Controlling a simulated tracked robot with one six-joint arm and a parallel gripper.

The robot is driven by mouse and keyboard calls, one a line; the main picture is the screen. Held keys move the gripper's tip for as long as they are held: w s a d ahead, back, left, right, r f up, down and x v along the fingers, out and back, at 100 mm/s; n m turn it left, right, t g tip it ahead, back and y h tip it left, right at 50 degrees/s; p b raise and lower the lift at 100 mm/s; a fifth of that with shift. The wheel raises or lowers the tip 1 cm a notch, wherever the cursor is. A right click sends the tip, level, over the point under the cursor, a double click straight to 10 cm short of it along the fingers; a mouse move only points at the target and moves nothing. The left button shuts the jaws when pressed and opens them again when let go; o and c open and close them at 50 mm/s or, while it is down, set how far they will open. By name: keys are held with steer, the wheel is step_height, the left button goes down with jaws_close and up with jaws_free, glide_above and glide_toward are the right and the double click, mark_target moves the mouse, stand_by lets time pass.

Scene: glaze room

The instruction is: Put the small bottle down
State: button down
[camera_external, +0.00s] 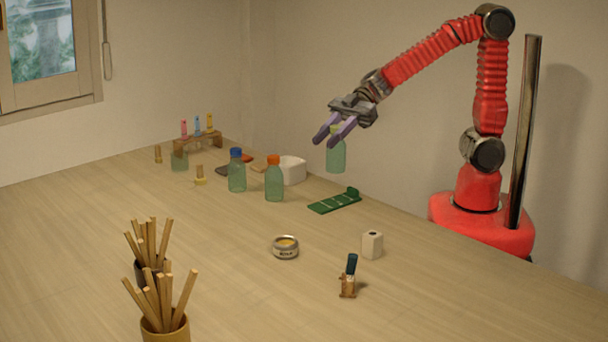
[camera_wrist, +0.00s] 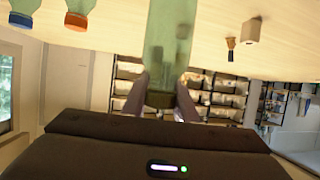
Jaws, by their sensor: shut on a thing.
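The small bottle (camera_external: 336,158) is pale green and see-through. It hangs upright from my gripper (camera_external: 331,136), in the air above the back of the table. My gripper is shut on its top end, and the purple fingers partly hide its neck. In the wrist view the bottle (camera_wrist: 171,45) shows large between the two fingers of my gripper (camera_wrist: 161,97). Its dark cap or neck lies between them. The bottle appears clear of the tabletop (camera_external: 225,265).
A green slotted rack (camera_external: 334,201) lies below the bottle. A blue-capped bottle (camera_external: 237,175), an orange-capped bottle (camera_external: 274,182) and a white bowl (camera_external: 293,171) stand to its left. A tin (camera_external: 285,248), a white block (camera_external: 372,245) and stick pots (camera_external: 166,327) stand nearer. The table's middle left is clear.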

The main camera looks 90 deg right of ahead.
mark_target(330, 166)
step_height(330, 166, down, 5)
stand_by(0.4)
steer(key=shift+f, duration=1.9)
steer(key=c, duration=1.4)
jaws_free()
steer(key=shift+f, duration=0.1)
steer(key=shift+s+d+r, duration=0.3)
steer(key=shift+d+r, duration=0.1)
steer(key=shift+d, duration=0.05)
steer(key=v, duration=1)
steer(key=shift+s+d, duration=0.25)
steer(key=shift+d, duration=0.1)
